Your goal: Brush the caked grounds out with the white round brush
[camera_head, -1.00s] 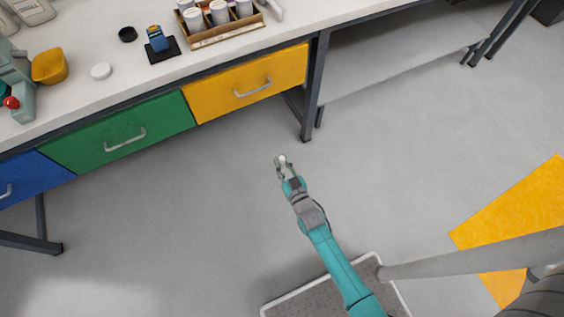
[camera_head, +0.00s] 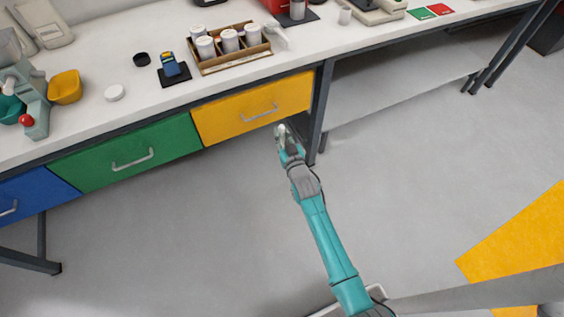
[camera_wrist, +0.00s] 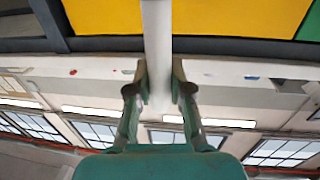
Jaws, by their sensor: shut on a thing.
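My gripper (camera_head: 284,139) is shut on the white round brush (camera_wrist: 157,50). In the wrist view its pale shaft runs between the two fingers, up past the top of the picture. In the head view only a small white end (camera_head: 281,131) shows at the fingertips, and I cannot make out bristles. My gripper is in front of the bench, near the right end of the yellow drawer (camera_head: 255,108). A teal machine with a red knob (camera_head: 36,115) stands on the bench at far left, beside a yellow scoop-like bucket (camera_head: 65,86). I cannot make out any caked grounds.
The white bench top (camera_head: 130,70) carries a wooden rack (camera_head: 236,61) of white-lidded jars, a black pad (camera_head: 174,76) with a blue item, and a white disc (camera_head: 115,92). A dark bench leg (camera_head: 318,110) is close to my gripper. Grey floor (camera_head: 180,240) is clear.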

